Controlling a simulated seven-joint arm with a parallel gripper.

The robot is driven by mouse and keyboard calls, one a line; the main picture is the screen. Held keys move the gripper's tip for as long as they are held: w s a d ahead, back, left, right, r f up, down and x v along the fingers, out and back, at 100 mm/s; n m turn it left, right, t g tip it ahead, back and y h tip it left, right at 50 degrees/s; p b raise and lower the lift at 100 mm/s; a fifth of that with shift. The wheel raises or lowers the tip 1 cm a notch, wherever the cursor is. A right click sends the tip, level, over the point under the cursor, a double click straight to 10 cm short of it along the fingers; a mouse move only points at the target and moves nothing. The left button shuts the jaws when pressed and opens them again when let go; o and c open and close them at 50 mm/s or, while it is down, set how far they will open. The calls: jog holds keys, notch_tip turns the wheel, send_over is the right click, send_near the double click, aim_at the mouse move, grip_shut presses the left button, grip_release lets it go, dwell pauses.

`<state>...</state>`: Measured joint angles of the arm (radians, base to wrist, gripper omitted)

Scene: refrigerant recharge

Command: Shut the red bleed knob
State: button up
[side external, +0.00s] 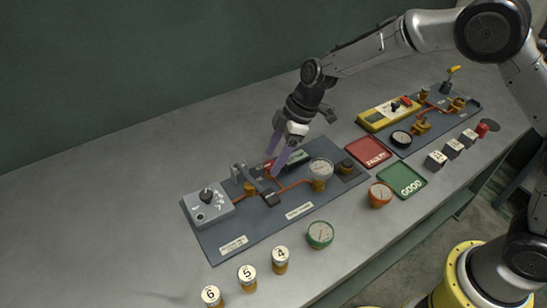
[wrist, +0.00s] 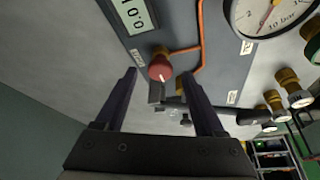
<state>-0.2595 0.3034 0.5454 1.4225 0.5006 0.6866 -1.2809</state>
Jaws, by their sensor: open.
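The red bleed knob (wrist: 160,68) is a small round knob with a pale pointer mark, on a brass fitting at the end of an orange pipe in the wrist view. My gripper (wrist: 159,76) is open and empty. In the picture the knob appears between and just past the two fingertips; I cannot tell how much depth separates them. In the side external view my gripper (side external: 273,164) points down over the grey panel (side external: 235,222), its purple fingers partly hiding the knob area.
A digital display (wrist: 134,14) and a round gauge (wrist: 268,12) stand near the knob. A dark lever-like part (wrist: 156,92) sits close to it. In the side external view, a grey box with a dial (side external: 207,203), numbered canisters (side external: 247,277), and red (side external: 368,151) and green (side external: 402,180) trays surround the panel.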

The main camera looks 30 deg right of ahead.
jog(key=shift+a+f, duration=0.15)
jog(key=shift+f, duration=0.4)
grip_shut()
